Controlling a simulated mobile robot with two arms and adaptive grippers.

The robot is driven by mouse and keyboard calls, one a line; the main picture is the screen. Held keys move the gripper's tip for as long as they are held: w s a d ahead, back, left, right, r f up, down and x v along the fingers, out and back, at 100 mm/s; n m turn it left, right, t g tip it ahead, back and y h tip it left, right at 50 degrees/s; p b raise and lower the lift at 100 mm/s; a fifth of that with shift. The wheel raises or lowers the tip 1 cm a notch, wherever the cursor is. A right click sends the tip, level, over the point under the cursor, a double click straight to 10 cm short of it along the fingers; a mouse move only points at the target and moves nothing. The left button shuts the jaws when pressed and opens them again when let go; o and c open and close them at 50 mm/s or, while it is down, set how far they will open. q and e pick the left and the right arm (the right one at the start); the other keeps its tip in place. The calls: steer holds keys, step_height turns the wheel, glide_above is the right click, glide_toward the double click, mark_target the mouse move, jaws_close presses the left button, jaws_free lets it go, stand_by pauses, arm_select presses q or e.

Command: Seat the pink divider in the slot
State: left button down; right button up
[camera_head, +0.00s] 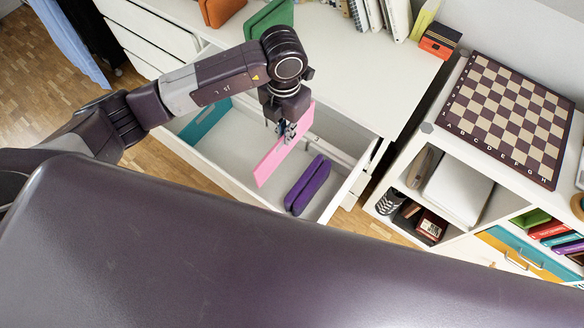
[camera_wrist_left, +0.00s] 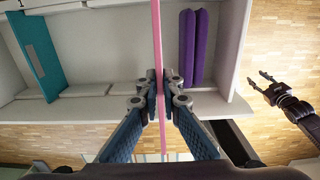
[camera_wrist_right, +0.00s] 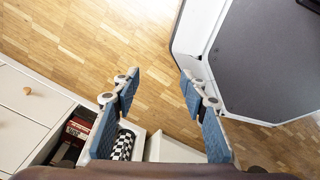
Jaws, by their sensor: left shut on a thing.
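My left gripper (camera_head: 287,131) is shut on the pink divider (camera_head: 268,164), a thin flat panel held upright over the open white drawer (camera_head: 228,153). In the left wrist view the divider (camera_wrist_left: 157,45) shows edge-on between the fingers (camera_wrist_left: 157,95). White rail pieces (camera_wrist_left: 87,90) with gaps line the near drawer wall there. The fingers hide the wall at the divider, so I cannot tell whether its lower edge is in a slot. My right gripper is open and empty in the right wrist view (camera_wrist_right: 160,85), above the floor; it also shows in the left wrist view (camera_wrist_left: 264,82).
Inside the drawer, a purple case (camera_head: 308,185) lies to the right of the divider and a teal divider (camera_head: 205,121) stands at the left. A shelf unit with a chessboard (camera_head: 507,118) stands to the right. The wooden floor (camera_wrist_right: 75,40) is clear.

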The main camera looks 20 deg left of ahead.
mark_target(284, 149)
arm_select(q)
steer(key=f, duration=0.7)
steer(key=shift+s+a+f+p, duration=0.1)
steer(key=shift+a+f+p, duration=0.15)
steer(key=shift+p, duration=0.15)
step_height(284, 149, down, 10)
steer(key=shift+r, duration=0.15)
steer(key=c, duration=2.6)
jaws_free()
steer(key=shift+d, duration=0.1)
steer(key=o, duration=0.5)
arm_select(e)
steer(key=a, duration=0.2)
steer(key=a+r, duration=0.1)
steer(key=shift+s+r, duration=0.1)
steer(key=shift+s, duration=0.25)
